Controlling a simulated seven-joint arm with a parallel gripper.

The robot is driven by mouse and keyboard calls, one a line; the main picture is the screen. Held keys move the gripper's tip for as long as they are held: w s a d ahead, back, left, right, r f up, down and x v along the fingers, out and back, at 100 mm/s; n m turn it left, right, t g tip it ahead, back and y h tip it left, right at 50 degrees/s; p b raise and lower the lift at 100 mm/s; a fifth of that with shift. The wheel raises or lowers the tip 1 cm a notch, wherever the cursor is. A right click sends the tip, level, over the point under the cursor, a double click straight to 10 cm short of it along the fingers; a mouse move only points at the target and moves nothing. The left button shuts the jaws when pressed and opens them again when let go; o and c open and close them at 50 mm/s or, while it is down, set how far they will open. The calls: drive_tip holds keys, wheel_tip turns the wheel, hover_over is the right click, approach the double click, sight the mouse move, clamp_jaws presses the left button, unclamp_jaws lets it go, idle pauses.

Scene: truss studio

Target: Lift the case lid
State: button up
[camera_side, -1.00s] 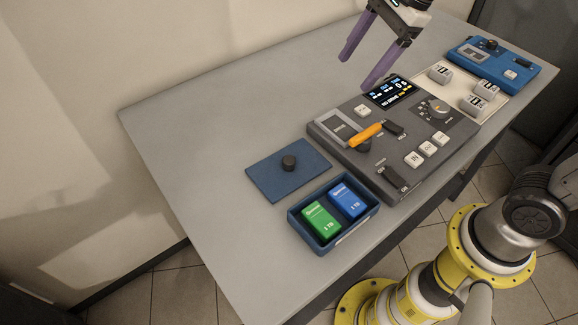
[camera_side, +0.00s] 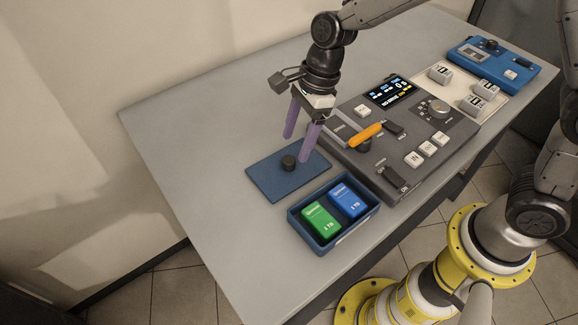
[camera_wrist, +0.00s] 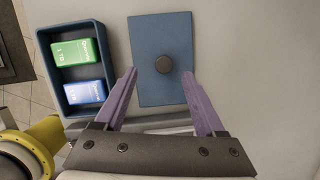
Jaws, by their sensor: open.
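The case lid (camera_side: 268,177) is a flat blue panel lying on the table with a dark round knob (camera_side: 289,162) at its middle. The lid also shows in the wrist view (camera_wrist: 160,35), with its knob (camera_wrist: 164,64) between and beyond my fingertips. The open blue case (camera_side: 327,243) is beside the lid and holds a green block (camera_side: 320,221) and a blue block (camera_side: 348,199). My gripper (camera_side: 299,148) has purple fingers, is open and empty, and hangs over the lid's far right edge. In the wrist view my fingertips (camera_wrist: 160,72) are on either side of the knob's line.
A dark grey control panel (camera_side: 450,150) with an orange lever (camera_side: 366,136) stands right of the lid. The table (camera_side: 205,130) left of the lid is clear.

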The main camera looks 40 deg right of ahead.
sight(290, 159)
drive_tip(key=shift+w+d+x, duration=0.15)
drive_tip(key=shift+x, duration=1.25)
drive_tip(key=shift+w+d+x, duration=0.1)
drive_tip(key=shift+w+x, duration=0.05)
drive_tip(key=shift+x, duration=1.25)
clamp_jaws()
